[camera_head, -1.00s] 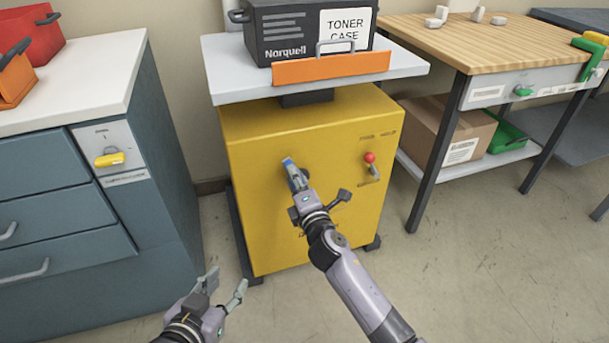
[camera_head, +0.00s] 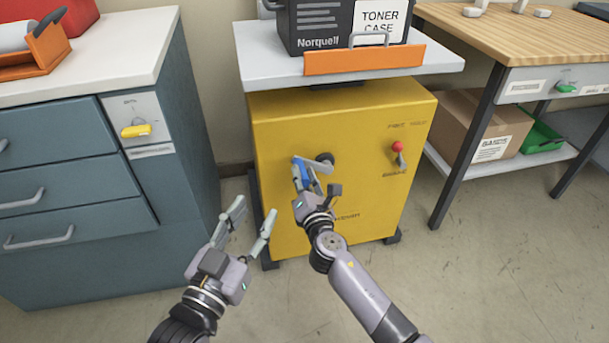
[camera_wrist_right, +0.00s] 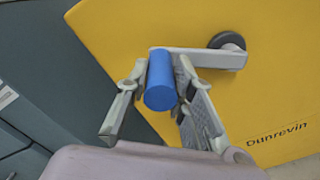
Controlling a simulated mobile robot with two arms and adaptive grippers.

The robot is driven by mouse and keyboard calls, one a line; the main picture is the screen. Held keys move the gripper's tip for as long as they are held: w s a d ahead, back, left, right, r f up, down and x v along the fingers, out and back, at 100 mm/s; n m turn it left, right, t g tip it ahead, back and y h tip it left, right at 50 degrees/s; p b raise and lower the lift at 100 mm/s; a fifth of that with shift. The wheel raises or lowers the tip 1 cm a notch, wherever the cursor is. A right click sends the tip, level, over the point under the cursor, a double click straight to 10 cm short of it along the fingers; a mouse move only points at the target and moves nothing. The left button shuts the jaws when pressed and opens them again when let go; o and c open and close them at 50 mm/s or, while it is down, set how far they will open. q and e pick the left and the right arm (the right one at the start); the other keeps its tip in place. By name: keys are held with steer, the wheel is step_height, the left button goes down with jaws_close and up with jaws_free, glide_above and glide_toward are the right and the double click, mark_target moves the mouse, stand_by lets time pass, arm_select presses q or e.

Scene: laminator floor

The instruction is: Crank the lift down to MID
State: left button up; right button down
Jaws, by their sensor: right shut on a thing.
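The yellow lift (camera_head: 350,125) stands in the middle with its white platform (camera_head: 447,60) on top. Its grey crank arm (camera_head: 318,161) runs left from a dark hub. The blue crank handle (camera_head: 297,172) is at the arm's left end. My right gripper (camera_head: 304,176) is shut on this handle; in the right wrist view the blue handle (camera_wrist_right: 161,84) sits between the two fingers. My left gripper (camera_head: 250,222) is open and empty in front of the lift's lower left. A red-knobbed lever (camera_head: 398,150) is at the lift's upper right. No MID mark is readable.
A black toner case (camera_head: 325,25) sits on the platform behind an orange lip (camera_head: 363,59). A blue-grey drawer cabinet (camera_head: 60,170) stands at the left. A wooden-topped bench (camera_head: 545,40) with a cardboard box (camera_head: 480,125) below stands at the right.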

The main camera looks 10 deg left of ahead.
steer(key=shift+f, duration=0.1)
stand_by(0.3)
steer(key=c, duration=1.5)
jaws_free()
steer(key=shift+o, duration=0.7)
steer(key=v, duration=1.2)
steer(key=shift+d, duration=0.1)
